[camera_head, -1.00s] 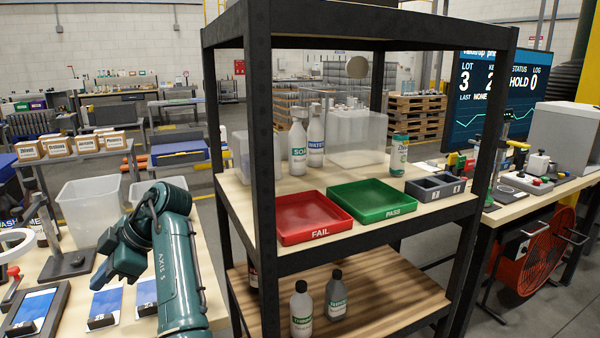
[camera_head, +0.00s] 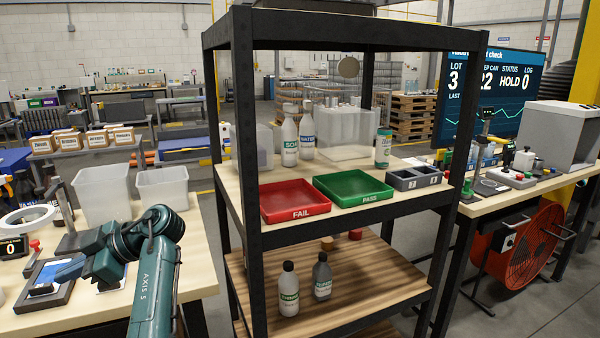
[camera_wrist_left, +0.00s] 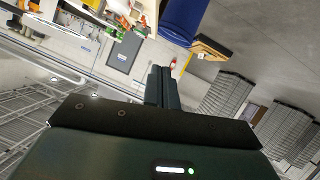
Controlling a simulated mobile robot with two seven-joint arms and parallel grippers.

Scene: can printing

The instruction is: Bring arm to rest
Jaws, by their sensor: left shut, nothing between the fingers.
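My left arm rises from the bottom of the head view and bends left. Its gripper (camera_head: 86,258) is over the left table, beside the shelf; in this view its fingertips are hard to make out. My right arm and gripper are not in view.
A black-framed shelf (camera_head: 246,170) stands close right of my arm, holding a red FAIL tray (camera_head: 296,203), a green PASS tray (camera_head: 353,187) and several bottles. The left table carries clear bins (camera_head: 102,200) and a tablet stand (camera_head: 40,298).

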